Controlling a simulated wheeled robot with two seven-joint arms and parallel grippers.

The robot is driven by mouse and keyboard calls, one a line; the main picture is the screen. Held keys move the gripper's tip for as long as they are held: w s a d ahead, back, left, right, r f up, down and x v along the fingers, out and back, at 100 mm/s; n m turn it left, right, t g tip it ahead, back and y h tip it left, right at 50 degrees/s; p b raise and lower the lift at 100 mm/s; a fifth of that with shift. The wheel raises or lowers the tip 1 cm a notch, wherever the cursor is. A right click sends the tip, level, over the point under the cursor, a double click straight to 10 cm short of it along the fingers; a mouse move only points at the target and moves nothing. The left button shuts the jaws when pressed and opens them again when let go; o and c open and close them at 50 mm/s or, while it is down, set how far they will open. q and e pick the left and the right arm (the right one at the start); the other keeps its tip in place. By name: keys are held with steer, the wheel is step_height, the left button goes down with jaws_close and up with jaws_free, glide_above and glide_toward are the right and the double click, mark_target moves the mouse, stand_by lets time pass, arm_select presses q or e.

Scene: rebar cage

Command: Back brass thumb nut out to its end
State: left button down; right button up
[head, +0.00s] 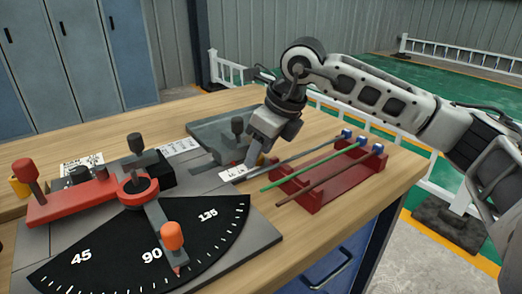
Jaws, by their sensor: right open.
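I cannot make out a brass thumb nut in the head view; it may be hidden or too small to tell. My right gripper (256,160) points down over the bench, at the right end of the grey fixture (212,132) with a dark knob (237,127). It is open, with its fingertips close to a small white label (233,173). Whether it touches anything is unclear. A bending plate with a black angle dial (150,245) lies in front. It carries a red arm (75,203) and an orange-knobbed lever (172,237). My left gripper is not in view.
A red rack (317,192) holding green, brown and grey rods with blue ends stands just right of the gripper. A yellow piece (18,187) is at the far left. The wooden bench top (225,103) is bare along its back edge.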

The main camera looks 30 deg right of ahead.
steer(key=shift+f, duration=0.15)
steer(key=c, duration=1)
steer(key=shift+w+n+g, duration=0.1)
steer(key=shift+n+g, duration=0.2)
steer(key=shift+n, duration=0.6)
steer(key=shift+n+y+p, duration=0.3)
steer(key=shift+n+y, duration=0.1)
steer(key=shift+n, duration=0.3)
steer(key=o, duration=1)
